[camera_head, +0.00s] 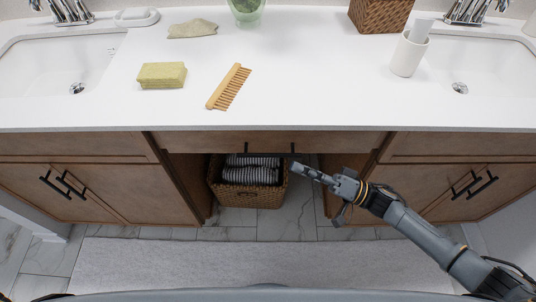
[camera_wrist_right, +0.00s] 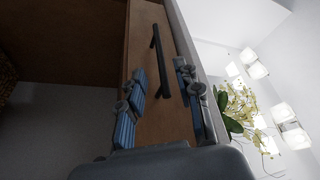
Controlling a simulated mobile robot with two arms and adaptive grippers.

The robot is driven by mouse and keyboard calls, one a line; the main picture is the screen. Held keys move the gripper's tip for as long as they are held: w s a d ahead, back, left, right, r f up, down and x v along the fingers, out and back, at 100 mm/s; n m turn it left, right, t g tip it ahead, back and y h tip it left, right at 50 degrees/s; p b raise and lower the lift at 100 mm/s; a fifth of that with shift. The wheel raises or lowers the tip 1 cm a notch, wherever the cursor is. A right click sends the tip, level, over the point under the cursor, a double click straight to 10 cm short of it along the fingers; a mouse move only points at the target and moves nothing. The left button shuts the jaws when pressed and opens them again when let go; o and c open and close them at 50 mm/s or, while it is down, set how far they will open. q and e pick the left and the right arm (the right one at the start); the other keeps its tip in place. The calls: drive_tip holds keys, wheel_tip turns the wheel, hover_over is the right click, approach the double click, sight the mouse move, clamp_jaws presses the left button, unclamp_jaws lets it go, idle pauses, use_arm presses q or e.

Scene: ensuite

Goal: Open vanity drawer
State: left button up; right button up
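The vanity drawer (camera_head: 210,143) is the wooden front under the middle of the white counter, and it looks shut. Its black bar handle (camera_head: 262,154) runs along it in the head view. In the right wrist view the drawer front (camera_wrist_right: 148,22) stands on end with the handle (camera_wrist_right: 158,55) on it. My right gripper (camera_head: 298,168) is at the right end of the handle. Its blue-padded fingers (camera_wrist_right: 162,100) are open, with the handle's near end between them in the picture; I cannot tell whether they touch it. My left gripper is not in view.
A wicker basket (camera_head: 248,195) with striped towels stands below the drawer. Cabinets with black handles flank it. The counter (camera_head: 300,75) holds a yellow sponge (camera_head: 162,75), a wooden comb (camera_head: 229,87) and a white cup (camera_head: 409,53). A pale rug (camera_head: 250,262) covers the floor.

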sight(268, 154)
drive_tip(key=x, duration=0.9)
clamp_jaws()
